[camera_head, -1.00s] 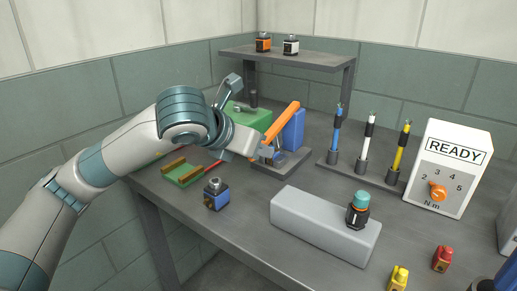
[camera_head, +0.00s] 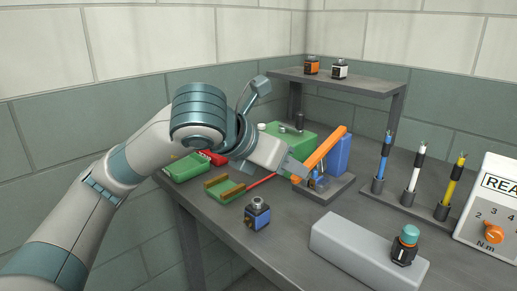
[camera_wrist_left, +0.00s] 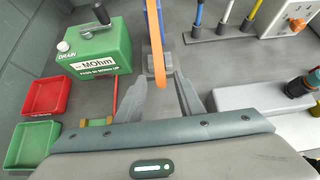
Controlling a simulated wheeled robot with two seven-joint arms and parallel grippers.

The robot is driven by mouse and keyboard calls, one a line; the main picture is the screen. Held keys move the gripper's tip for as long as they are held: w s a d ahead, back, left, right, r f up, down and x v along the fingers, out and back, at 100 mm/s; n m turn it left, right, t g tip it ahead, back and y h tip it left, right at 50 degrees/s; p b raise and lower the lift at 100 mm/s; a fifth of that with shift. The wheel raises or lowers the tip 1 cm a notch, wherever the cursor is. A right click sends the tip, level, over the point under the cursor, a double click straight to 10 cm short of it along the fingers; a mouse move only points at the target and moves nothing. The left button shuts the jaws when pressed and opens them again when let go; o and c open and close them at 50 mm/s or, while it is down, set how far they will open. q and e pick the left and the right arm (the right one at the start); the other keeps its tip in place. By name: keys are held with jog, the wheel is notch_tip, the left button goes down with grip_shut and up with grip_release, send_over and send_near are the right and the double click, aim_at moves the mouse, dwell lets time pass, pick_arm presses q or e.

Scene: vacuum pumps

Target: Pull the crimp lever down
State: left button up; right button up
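The crimp lever (camera_head: 324,150) is a long orange bar slanting up to the right, in front of a blue block (camera_head: 341,155) on a grey base plate. Its upper end is raised. My left gripper (camera_head: 300,172) is at the lower left side of the lever in the head view. In the left wrist view its two fingers (camera_wrist_left: 163,78) are apart, and the orange lever (camera_wrist_left: 157,55) shows between and beyond the tips. I cannot tell whether a finger touches it. The lever's pivot is partly hidden by the gripper. My right gripper is not in view.
A green MOhm box (camera_wrist_left: 95,50) stands behind the arm. Red (camera_wrist_left: 47,95) and green (camera_wrist_left: 32,143) trays lie left. A blue-black pump (camera_head: 257,213) and a grey block (camera_head: 365,250) stand in front. Upright tools (camera_head: 412,170) stand right.

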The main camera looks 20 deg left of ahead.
pick_arm(q)
jog(key=v, duration=1)
jog(key=shift+s+r, duration=0.1)
